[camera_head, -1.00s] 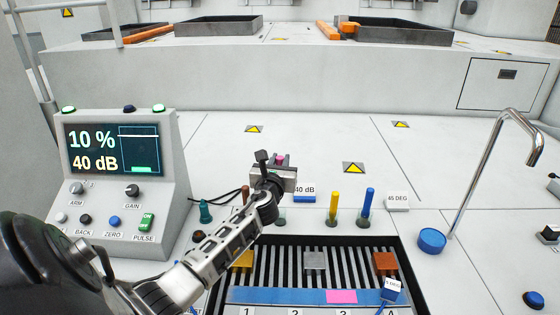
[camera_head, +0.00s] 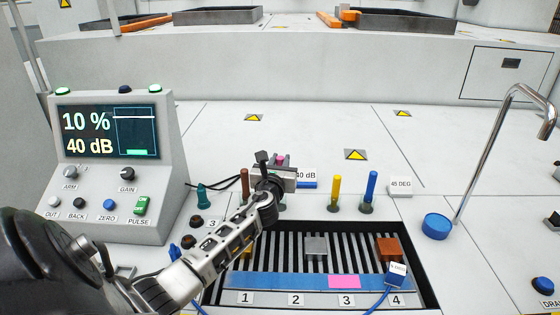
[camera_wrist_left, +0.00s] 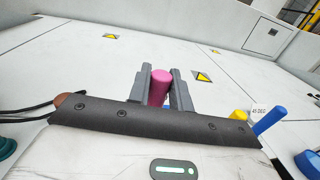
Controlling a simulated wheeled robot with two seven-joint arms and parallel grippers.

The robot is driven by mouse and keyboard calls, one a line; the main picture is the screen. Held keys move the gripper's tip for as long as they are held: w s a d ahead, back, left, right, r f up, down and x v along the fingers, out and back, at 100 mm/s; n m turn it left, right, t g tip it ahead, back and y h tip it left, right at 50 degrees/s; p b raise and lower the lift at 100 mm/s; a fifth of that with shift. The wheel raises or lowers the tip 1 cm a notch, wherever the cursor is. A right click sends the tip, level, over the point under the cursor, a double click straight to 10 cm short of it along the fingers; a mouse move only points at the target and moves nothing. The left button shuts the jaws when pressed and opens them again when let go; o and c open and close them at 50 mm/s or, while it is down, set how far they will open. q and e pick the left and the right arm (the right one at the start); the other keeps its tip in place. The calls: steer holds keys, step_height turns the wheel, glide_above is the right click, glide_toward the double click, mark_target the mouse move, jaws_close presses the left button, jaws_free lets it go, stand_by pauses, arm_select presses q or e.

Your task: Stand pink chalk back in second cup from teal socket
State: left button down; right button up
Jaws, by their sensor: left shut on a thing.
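The pink chalk (camera_head: 281,158) stands between the jaws of my left gripper (camera_head: 274,165), which is shut on it. In the left wrist view the pink chalk (camera_wrist_left: 160,86) is upright between the two grey fingers. The teal socket (camera_head: 203,196) is left of the gripper, with a black cable beside it. A brown chalk (camera_head: 245,181) stands right of the socket. A yellow chalk (camera_head: 336,187) and a blue chalk (camera_head: 371,186) stand in dark cups to the right. The cup between brown and yellow is mostly hidden behind my gripper. My right gripper is out of view.
A slotted tray (camera_head: 427,290) with coloured blocks and numbered labels lies in front of the chalk row. A control console (camera_head: 118,180) stands at left. A blue knob (camera_head: 437,226) and a metal spout (camera_head: 490,150) stand at right.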

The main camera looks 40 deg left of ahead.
arm_select(q)
steer(key=shift+f+b, duration=1.55)
steer(key=shift+f, duration=0.5)
steer(key=c, duration=1.2)
jaws_free()
steer(key=v, duration=1.6)
steer(key=shift+p, duration=0.3)
